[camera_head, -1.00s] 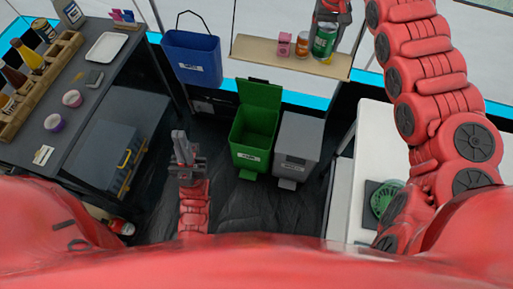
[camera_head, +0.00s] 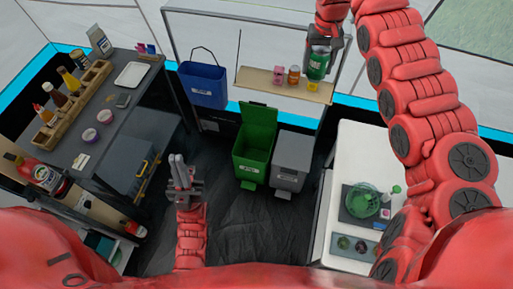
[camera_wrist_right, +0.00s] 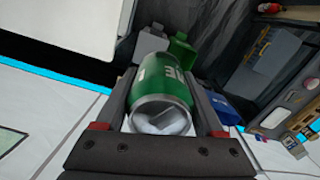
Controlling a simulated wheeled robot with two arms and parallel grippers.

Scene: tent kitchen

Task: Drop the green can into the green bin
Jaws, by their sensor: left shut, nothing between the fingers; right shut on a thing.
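The green can (camera_head: 318,64) is held in my right gripper (camera_head: 322,50) in front of the wall shelf, at the upper right of the head view. In the right wrist view the can (camera_wrist_right: 160,88) lies between the two fingers, its silver end toward the camera. The green bin (camera_head: 251,153) stands on the floor with its lid raised, below and left of the can. It also shows in the right wrist view (camera_wrist_right: 183,48), behind the can. My left gripper (camera_head: 181,172) is shut and empty, left of the green bin.
A grey bin (camera_head: 290,158) stands right beside the green bin. A blue bin (camera_head: 203,86) hangs at the back left. The shelf (camera_head: 262,80) holds small jars. A dark counter (camera_head: 105,125) is at left, a white table (camera_head: 338,190) at right.

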